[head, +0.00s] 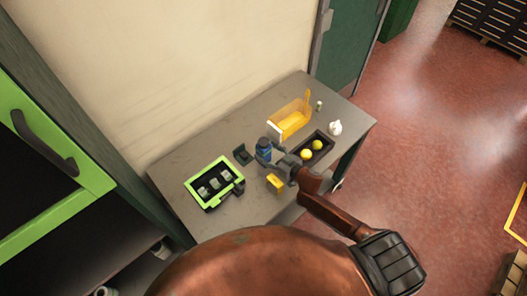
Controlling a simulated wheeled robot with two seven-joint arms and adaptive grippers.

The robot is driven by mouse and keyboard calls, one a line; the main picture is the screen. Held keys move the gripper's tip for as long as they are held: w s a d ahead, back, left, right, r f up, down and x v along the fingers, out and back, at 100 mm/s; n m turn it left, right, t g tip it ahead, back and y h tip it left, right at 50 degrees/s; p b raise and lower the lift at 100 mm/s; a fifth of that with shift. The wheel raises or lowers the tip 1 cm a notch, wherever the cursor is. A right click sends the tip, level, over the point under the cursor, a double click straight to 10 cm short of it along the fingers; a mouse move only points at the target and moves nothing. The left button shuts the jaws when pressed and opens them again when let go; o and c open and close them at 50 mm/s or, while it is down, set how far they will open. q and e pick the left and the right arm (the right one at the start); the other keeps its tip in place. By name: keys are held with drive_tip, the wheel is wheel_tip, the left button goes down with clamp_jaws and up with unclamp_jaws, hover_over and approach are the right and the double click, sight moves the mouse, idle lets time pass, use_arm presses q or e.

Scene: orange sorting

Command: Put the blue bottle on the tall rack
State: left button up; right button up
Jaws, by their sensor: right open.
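My left gripper is not in view. A tall dark-green unit with a bright green frame (98,182) and a dark handle stands at the left edge; I cannot tell whether it is the tall rack.
Red floor (440,150) lies open to the right.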

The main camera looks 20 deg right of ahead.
drive_tip(key=shift+x, duration=0.8)
drive_tip(key=shift+w+a, duration=0.1)
drive_tip(key=shift+w, duration=0.25)
drive_tip(key=shift+f, duration=0.1)
drive_tip(key=shift+w, duration=0.1)
drive_tip(key=c, duration=0.9)
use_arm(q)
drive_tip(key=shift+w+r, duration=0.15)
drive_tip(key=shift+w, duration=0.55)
use_arm(e)
drive_tip(key=c, duration=0.7)
